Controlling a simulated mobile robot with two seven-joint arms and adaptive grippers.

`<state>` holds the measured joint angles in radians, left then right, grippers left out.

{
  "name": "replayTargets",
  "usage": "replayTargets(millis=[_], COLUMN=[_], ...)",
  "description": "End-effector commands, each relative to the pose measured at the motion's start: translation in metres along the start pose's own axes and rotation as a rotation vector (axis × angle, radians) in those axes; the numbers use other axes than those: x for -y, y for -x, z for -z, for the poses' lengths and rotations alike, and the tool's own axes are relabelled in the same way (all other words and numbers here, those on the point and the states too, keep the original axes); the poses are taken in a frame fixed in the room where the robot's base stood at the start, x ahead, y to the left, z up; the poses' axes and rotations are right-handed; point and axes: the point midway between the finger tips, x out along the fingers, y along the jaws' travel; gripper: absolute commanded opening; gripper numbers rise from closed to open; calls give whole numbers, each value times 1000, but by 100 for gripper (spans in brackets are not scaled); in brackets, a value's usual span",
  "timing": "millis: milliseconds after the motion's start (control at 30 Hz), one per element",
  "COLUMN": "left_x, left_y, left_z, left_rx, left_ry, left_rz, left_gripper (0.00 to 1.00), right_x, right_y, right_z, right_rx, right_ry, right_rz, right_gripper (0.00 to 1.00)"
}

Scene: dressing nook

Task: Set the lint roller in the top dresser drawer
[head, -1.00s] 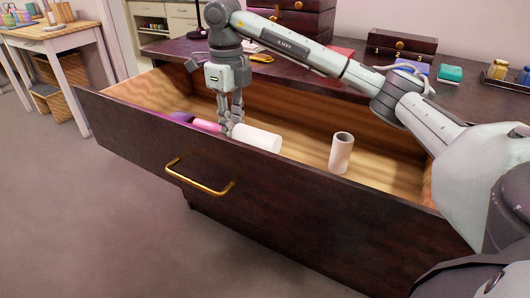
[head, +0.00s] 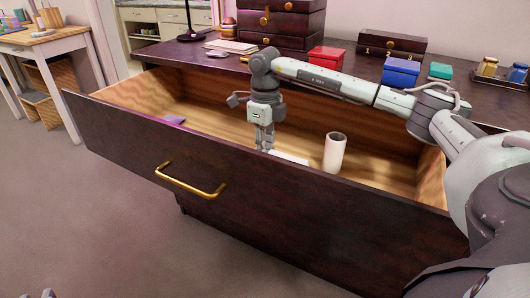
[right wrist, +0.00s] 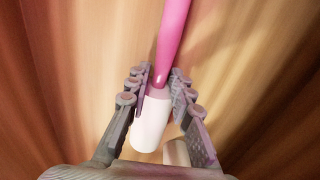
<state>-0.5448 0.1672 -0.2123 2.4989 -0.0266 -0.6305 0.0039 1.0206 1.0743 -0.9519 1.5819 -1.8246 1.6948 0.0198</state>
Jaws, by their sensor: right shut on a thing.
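The lint roller has a pink handle and a white roll (right wrist: 152,122). In the right wrist view it lies between the fingers of my right gripper (right wrist: 160,95), which is shut on it near where the handle meets the roll. In the head view my right gripper (head: 265,143) reaches down inside the open top dresser drawer (head: 120,118). I cannot tell whether the roller touches the drawer floor. Grey tips at the lower left edge may be my left gripper (head: 42,295); their opening is unclear.
A white tube (head: 334,152) stands upright in the drawer, right of the roller. The dresser top holds a red box (head: 326,57), a blue box (head: 400,71) and dark cases. The drawer's left-middle floor is clear.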

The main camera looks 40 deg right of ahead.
Motion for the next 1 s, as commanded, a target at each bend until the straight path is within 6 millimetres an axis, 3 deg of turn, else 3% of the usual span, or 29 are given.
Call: replayTargets(millis=[367,400,533,867,1000], left_x=[-2,-2,-2,-2,1], left_y=[0,0,0,0,1], left_z=[4,5,5,5,-2], left_rx=[-22,-24,-22,-19,18], left_ry=[2,2,2,2,-1], left_rz=[-4,-4,-4,-4,2], left_gripper=[19,19,19,19,19], right_x=[0,0,0,0,0], right_y=[-2,-1,-1,0,14], right_z=[0,0,0,0,-1], right_rx=[1,1,1,1,4], right_ry=[0,0,0,0,0], right_rz=[0,0,0,0,1], right_gripper=[0,25,41,42,42])
